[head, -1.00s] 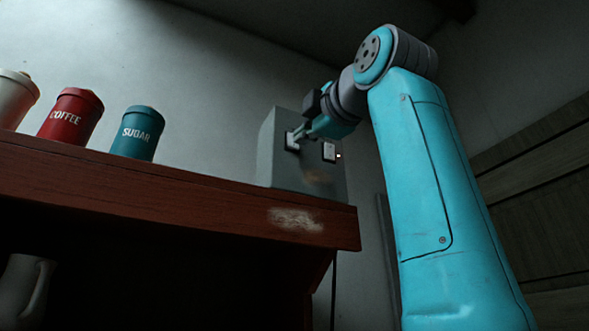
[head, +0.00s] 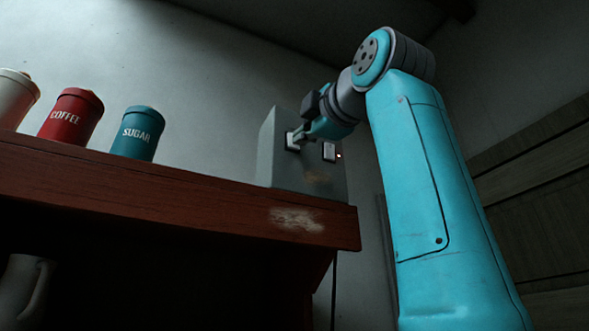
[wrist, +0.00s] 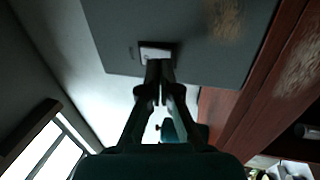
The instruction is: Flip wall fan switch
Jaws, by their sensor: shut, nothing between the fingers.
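A grey switch box (head: 275,158) stands on the right end of the wooden shelf. It carries two white-framed switches: a left switch (head: 291,142) and a right switch (head: 329,151) with a small orange light beside it. My gripper (head: 298,136) is shut and empty, with its fingertips at the left switch, partly covering it. In the wrist view my gripper (wrist: 160,68) has its tips right at a white switch plate (wrist: 154,52) on the box. I cannot tell whether the tips touch it, or which way the rocker is tilted.
On the shelf (head: 190,195) to the left stand a white canister (head: 14,98), a red COFFEE canister (head: 71,117) and a teal SUGAR canister (head: 137,134). A pale jug (head: 22,290) sits below the shelf. The shelf between the SUGAR canister and the box is clear.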

